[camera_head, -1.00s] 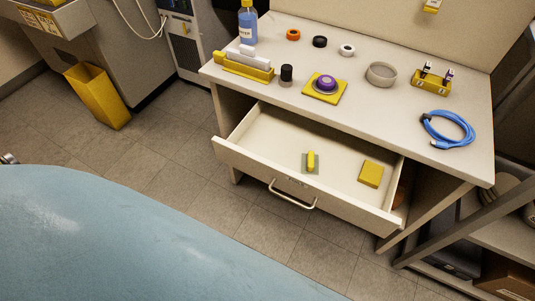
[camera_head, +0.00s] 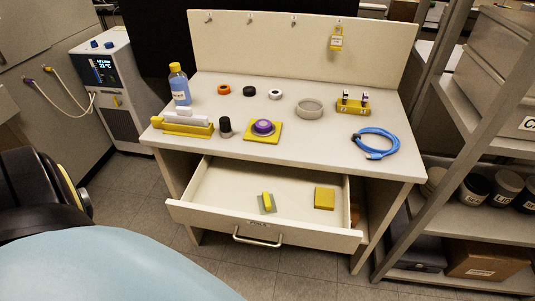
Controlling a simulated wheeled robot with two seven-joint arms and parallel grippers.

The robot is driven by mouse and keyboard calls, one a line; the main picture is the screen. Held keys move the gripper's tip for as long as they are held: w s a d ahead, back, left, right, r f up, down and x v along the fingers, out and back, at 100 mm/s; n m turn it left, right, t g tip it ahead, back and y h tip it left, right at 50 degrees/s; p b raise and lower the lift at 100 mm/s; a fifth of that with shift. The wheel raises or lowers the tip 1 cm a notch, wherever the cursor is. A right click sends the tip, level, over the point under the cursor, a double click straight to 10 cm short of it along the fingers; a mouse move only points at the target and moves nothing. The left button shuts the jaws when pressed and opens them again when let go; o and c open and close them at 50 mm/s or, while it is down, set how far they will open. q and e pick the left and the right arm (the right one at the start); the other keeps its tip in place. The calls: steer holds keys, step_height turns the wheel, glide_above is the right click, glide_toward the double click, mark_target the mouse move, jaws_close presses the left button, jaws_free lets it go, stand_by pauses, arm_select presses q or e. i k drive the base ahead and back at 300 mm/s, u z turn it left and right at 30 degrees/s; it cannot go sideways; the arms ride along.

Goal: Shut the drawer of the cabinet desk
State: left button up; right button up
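The drawer (camera_head: 190,213) of the cabinet desk (camera_head: 285,152) is pulled well out below the desk top. Its front panel carries a bar handle (camera_head: 258,241) at the middle. Inside the drawer lie a small yellow piece on a grey-green square (camera_head: 267,203) and a yellow block (camera_head: 324,198). A dark, rounded part of my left arm (camera_head: 40,190) shows at the left edge, apart from the drawer. Neither gripper is in view.
On the desk top stand a blue bottle (camera_head: 180,86), a yellow holder (camera_head: 183,128), a purple knob on a yellow plate (camera_head: 263,128), a grey ring dish (camera_head: 310,108) and a blue cable (camera_head: 375,142). A shelf rack (camera_head: 418,190) stands close on the right. Floor (camera_head: 215,259) shows before the drawer.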

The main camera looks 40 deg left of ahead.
mark_target(221, 196)
steer(key=k, duration=0.45)
steer(key=u, duration=0.95)
steer(key=i, duration=0.5)
steer(key=u, duration=0.5)
steer(key=k, duration=1.05)
steer(key=u, duration=0.05)
steer(key=i, duration=0.85)
